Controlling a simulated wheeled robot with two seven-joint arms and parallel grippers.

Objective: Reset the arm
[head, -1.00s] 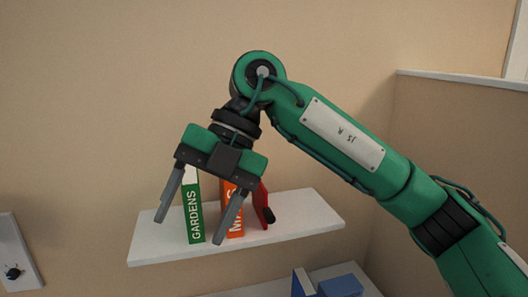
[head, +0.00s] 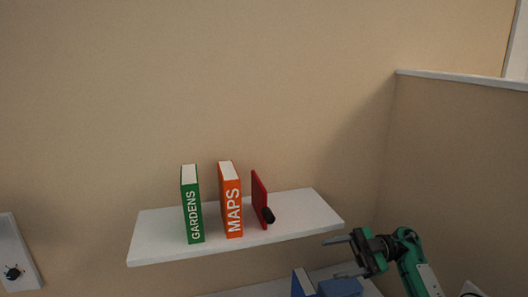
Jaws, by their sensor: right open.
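My right gripper (head: 345,257) is low at the right of the head view, just below and beside the right end of the white shelf (head: 160,235). Its fingers point left and are spread apart, with nothing between them. My green right arm (head: 412,262) comes up from the bottom right. My left gripper is not in view.
A green GARDENS book (head: 193,208), an orange MAPS book (head: 231,205) and a red bookend-like piece (head: 259,200) with a black knob stand upright on the shelf. Blue objects (head: 340,287) sit on a lower surface under the gripper. A partition (head: 460,160) rises at right.

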